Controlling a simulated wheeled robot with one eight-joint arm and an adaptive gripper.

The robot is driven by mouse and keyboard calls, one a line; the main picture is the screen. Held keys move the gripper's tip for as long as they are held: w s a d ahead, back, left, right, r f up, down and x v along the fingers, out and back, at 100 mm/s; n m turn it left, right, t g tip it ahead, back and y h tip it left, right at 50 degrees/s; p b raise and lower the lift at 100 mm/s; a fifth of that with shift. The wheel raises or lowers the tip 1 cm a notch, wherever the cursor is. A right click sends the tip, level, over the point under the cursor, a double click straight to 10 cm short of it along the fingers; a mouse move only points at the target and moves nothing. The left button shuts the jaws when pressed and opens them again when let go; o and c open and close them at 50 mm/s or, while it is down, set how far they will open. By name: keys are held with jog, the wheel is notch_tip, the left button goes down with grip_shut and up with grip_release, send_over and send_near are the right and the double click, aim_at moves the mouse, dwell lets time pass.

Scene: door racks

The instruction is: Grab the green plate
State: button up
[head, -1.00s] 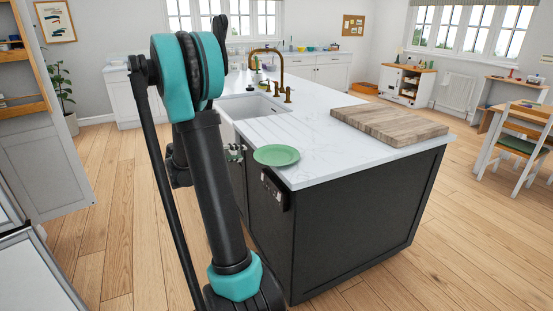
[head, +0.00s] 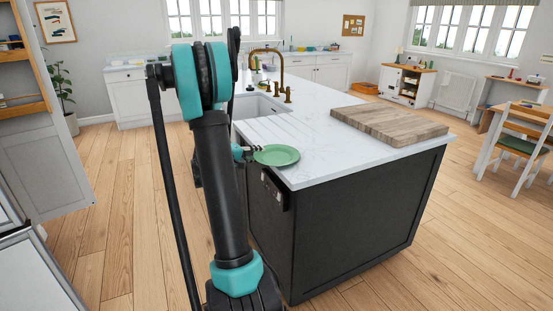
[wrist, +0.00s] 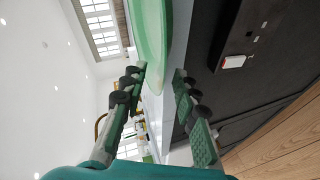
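The green plate (head: 277,155) lies at the near left corner of the white island worktop, its rim at or slightly over the edge. My gripper (head: 254,150) is at the plate's left rim, partly hidden behind my arm. In the wrist view, my gripper (wrist: 161,72) is open, with a gap between its two fingers. The plate (wrist: 151,30) is seen nearly edge-on there, and its near rim shows between the fingertips, closer to the left finger. I cannot tell whether a finger touches it.
A wooden board (head: 389,125) lies on the worktop (head: 330,150) to the plate's right. The sink (head: 257,106) and brass tap (head: 281,70) are behind. The island's dark side (head: 350,225) drops below the plate. Floor left of the island is clear.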

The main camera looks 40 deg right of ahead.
jog(key=shift+c, duration=0.3)
grip_shut()
jog(key=shift+r, duration=0.1)
